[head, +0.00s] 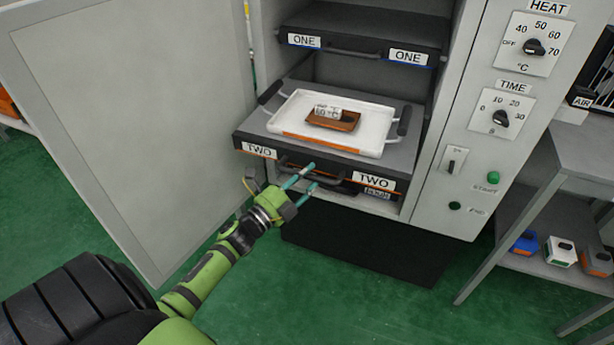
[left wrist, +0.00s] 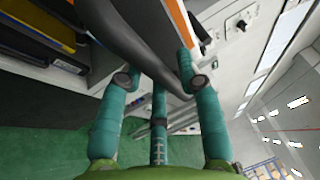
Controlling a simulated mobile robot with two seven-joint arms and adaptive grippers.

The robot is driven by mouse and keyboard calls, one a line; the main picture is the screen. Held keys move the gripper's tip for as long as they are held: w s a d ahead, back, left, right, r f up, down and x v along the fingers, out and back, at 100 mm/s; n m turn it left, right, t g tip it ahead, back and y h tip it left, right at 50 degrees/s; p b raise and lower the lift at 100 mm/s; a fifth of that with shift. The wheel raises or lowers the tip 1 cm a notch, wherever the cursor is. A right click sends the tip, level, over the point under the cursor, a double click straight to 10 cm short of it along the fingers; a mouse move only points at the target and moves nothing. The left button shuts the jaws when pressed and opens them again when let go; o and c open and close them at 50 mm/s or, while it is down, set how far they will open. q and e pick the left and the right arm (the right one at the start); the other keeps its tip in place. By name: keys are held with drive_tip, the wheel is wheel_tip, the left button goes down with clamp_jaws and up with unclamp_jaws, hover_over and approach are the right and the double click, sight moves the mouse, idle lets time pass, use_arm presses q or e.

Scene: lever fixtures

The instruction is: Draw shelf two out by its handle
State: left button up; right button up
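Shelf two (head: 250,128), a grey slab with TWO labels on its front, juts out of the oven well past shelf one. A dark handle (head: 334,178) runs along its front between the labels; it fills the upper middle of the left wrist view (left wrist: 140,40). My left gripper (head: 314,176) is at this handle, its teal fingers on both sides of the bar. In the left wrist view the fingertips (left wrist: 159,72) bend inward against it, so it looks shut on the handle. The contact is partly hidden. My right gripper is not in view.
A white tray (head: 285,116) with a brown dish (head: 347,122) rides on shelf two. Shelf one (head: 345,26) sits above, inside. The open oven door (head: 120,110) stands left of my arm. A control panel (head: 480,90) and side table (head: 575,150) are at right.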

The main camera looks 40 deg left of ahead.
use_arm(q)
drive_tip(key=v, duration=1.1)
drive_tip(key=shift+s, duration=0.35)
drive_tip(key=shift+a, duration=0.1)
drive_tip(key=s+d+f+n+g+y+p, duration=0.1)
drive_tip(key=s+f+n+g, duration=0.25)
drive_tip(key=f, duration=0.65)
drive_tip(key=s+d+f+n+g+y, duration=0.25)
drive_tip(key=f+n, duration=0.25)
drive_tip(key=f, duration=0.6)
drive_tip(key=s+d+f+n+g+y+p, duration=0.1)
drive_tip(key=s+f+n+g, duration=0.3)
drive_tip(key=f, duration=0.6)
drive_tip(key=s+d+f+n+g, duration=0.3)
drive_tip(key=s+f, duration=0.3)
drive_tip(key=s, duration=0.5)
drive_tip(key=s+d+f+n+g+h, duration=0.1)
drive_tip(key=s+d+f+n+g, duration=0.2)
drive_tip(key=s, duration=0.9)
drive_tip(key=d+f+g, duration=0.2)
drive_tip(key=d+f, duration=0.1)
drive_tip(key=f, duration=0.1)
drive_tip(key=shift+s+d+f+g+p, duration=0.2)
drive_tip(key=shift+d+g+p, duration=0.1)
drive_tip(key=shift+g+p, duration=0.1)
